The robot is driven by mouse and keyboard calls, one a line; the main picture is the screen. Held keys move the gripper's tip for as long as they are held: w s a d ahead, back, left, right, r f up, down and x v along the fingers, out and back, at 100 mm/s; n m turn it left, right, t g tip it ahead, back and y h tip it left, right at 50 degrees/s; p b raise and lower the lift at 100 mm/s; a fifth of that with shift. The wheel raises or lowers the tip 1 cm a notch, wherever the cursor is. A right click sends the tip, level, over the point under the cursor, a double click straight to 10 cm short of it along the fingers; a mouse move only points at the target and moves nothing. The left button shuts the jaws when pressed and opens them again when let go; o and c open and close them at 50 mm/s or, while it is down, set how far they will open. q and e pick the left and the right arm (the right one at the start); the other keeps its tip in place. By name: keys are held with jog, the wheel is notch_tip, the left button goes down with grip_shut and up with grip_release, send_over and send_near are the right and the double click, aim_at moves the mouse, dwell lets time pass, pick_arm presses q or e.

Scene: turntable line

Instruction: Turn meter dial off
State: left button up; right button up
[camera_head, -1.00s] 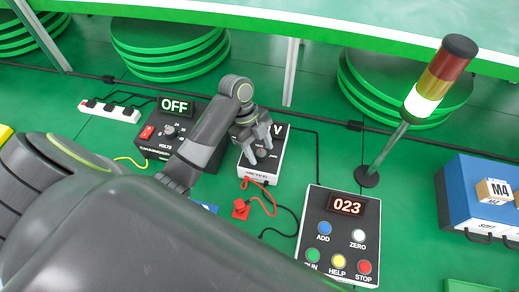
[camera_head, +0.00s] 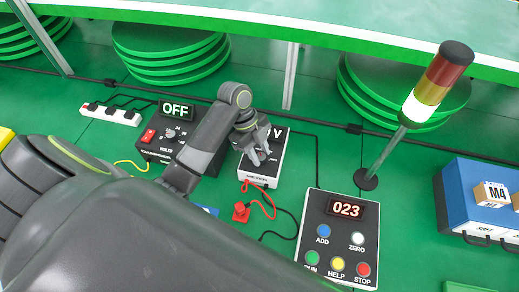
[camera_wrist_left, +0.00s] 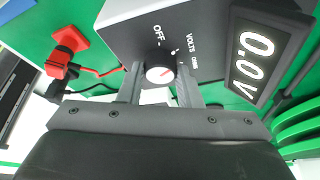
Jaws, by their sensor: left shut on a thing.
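The meter (camera_head: 265,176) is a grey-white box with a dark face, standing right of the power supply. Its lit display (camera_wrist_left: 257,62) reads 0.0 V in the left wrist view. The round black dial (camera_wrist_left: 154,58) with a white and red face sits beside the OFF and VOLTS labels. I cannot tell exactly which mark it points at. My left gripper (camera_head: 260,158) is down at the meter face, shut on the dial, with one finger on each side of it (camera_wrist_left: 160,88). In the head view the fingers hide most of the dial. My right gripper is out of view.
The power supply (camera_head: 152,148), its display reading OFF, stands close left of the meter. A red plug (camera_head: 241,212) and loose leads lie in front. The button panel (camera_head: 312,222) showing 023, a signal tower (camera_head: 408,122) and a blue case (camera_head: 462,190) are to the right.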

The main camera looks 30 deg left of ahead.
pick_arm(q)
jog(key=n+p, duration=0.2)
jog(key=n+t+p, duration=0.1)
jog(key=p, duration=0.1)
jog(key=n+t+p, duration=0.1)
jog(key=n+p, duration=0.1)
jog(key=shift+s+r+n+p, duration=0.15)
jog(key=shift+r+n+p, duration=0.15)
jog(key=shift+p, duration=0.05)
jog(key=shift+f+n+t+y+p, duration=0.2)
jog(key=shift+n+t+p, duration=0.15)
jog(key=shift+n+p, duration=0.55)
jog(key=shift+f+n+t+y+p, duration=0.1)
jog(key=shift+n+t+y+p, duration=0.2)
jog(key=shift+n+p, duration=0.6)
jog(key=o, duration=1)
jog(key=shift+c, duration=0.2)
jog(key=b+v, duration=0.1)
jog(key=v, duration=1.6)
jog(key=shift+r, duration=0.15)
jog(key=shift+s+a, duration=0.1)
jog(key=shift+s, duration=0.05)
